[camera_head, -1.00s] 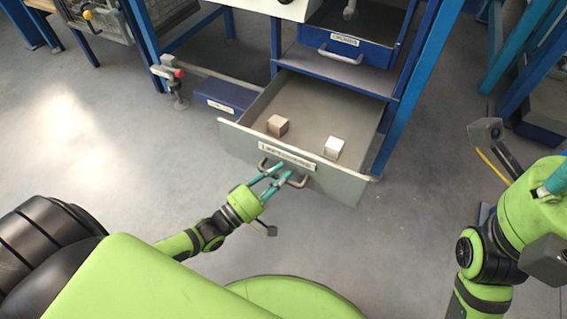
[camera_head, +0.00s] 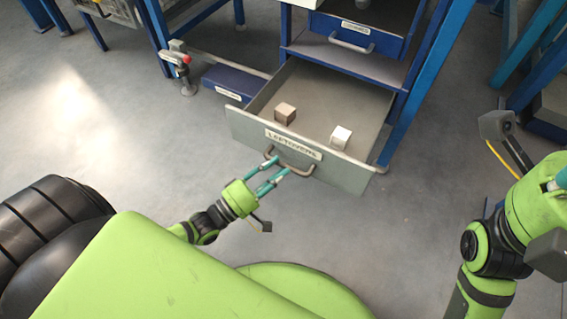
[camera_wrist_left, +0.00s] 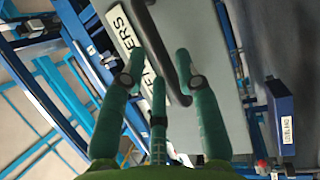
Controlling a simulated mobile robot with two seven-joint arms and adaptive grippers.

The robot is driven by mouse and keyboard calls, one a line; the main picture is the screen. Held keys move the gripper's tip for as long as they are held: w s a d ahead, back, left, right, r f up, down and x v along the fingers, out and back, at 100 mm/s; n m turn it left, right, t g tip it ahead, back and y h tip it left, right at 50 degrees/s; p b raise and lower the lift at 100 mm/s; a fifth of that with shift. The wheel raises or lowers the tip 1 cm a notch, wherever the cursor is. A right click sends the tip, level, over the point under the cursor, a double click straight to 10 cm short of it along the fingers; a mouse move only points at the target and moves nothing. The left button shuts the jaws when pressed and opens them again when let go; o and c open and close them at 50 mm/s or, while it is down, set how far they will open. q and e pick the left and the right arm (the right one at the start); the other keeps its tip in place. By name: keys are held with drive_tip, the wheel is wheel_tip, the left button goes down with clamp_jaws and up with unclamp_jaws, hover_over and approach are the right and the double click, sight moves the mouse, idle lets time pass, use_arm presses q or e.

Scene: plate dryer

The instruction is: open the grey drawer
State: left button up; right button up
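The grey drawer (camera_head: 345,171) is pulled well out of the blue-framed workbench. Its front has a label (camera_head: 293,144) reading "LEFTOVERS" and a metal bar handle (camera_head: 296,170). Inside lie a brownish cube (camera_head: 285,113) and a whitish cube (camera_head: 340,137). My left gripper (camera_head: 279,168) is at the handle with its fingers spread. In the left wrist view, the dark handle (camera_wrist_left: 178,60) passes between the spread teal fingers (camera_wrist_left: 158,68); I cannot tell whether they touch. My right gripper (camera_head: 558,181) is at the right edge, partly cut off, so its opening is unclear.
A blue drawer (camera_head: 352,39) with a handle sits above the grey one. The grey floor (camera_head: 130,150) is clear to the left.

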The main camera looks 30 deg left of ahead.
use_arm(q)
drive_tip(key=shift+v, duration=2.25)
